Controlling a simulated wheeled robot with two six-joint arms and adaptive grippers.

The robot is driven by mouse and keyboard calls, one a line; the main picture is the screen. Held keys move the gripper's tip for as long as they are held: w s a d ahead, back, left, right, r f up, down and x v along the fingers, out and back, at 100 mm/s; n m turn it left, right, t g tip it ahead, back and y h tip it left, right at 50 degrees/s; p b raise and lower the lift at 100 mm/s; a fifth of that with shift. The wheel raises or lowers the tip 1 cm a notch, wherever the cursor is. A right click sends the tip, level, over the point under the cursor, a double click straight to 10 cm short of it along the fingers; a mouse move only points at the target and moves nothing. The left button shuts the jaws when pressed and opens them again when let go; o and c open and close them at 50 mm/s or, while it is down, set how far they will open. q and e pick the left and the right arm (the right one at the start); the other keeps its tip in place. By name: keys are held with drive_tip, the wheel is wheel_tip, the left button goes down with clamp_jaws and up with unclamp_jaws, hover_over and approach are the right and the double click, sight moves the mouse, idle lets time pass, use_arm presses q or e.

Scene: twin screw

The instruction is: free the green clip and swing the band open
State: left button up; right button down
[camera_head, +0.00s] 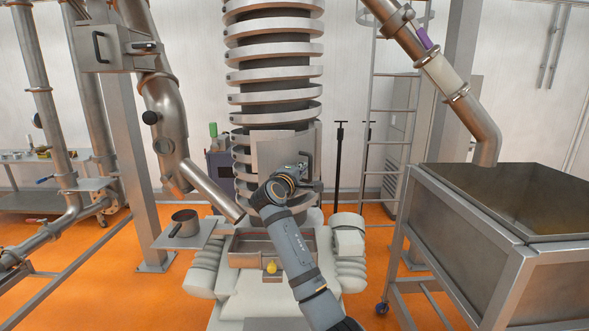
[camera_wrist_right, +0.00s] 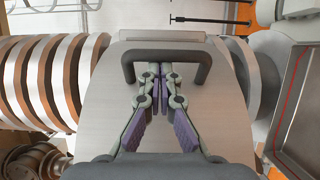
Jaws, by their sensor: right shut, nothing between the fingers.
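My right gripper (camera_head: 308,172) is at the curved metal cover (camera_head: 276,147) on the spiral column. In the right wrist view its purple-padded fingers (camera_wrist_right: 163,68) are shut with nothing between them. They point into the space inside the cover's dark U-shaped handle (camera_wrist_right: 165,54), just short of its crossbar. I cannot tell whether they touch it. A pale band (camera_head: 443,73) sits around the slanted pipe at the upper right, with a purple clip-like piece (camera_head: 425,38) above it. I see no clip that is clearly green. My left gripper is out of view.
A large metal bin (camera_head: 460,215) stands at the right, below the slanted pipe. A ladder (camera_head: 388,130) stands behind. A pot (camera_head: 185,223) sits on a small shelf at the left. A tray with a yellow knob (camera_head: 271,267) lies below the column. Orange floor shows between them.

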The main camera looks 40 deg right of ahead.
use_arm(q)
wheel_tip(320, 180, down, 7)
drive_tip(key=b, duration=0.7)
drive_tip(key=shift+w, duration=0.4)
use_arm(e)
drive_tip(key=s+d+n+t+y, duration=0.2)
drive_tip(key=s+d, duration=0.2)
drive_tip(key=d, duration=0.5)
drive_tip(key=s+d+n+t+y, duration=0.2)
drive_tip(key=s+d+t, duration=0.1)
drive_tip(key=d, duration=0.7)
drive_tip(key=shift+s+n+y, duration=0.3)
drive_tip(key=shift+s+y, duration=0.1)
drive_tip(key=shift+s, duration=0.5)
drive_tip(key=shift+r, duration=0.2)
wheel_tip(320, 180, up, 10)
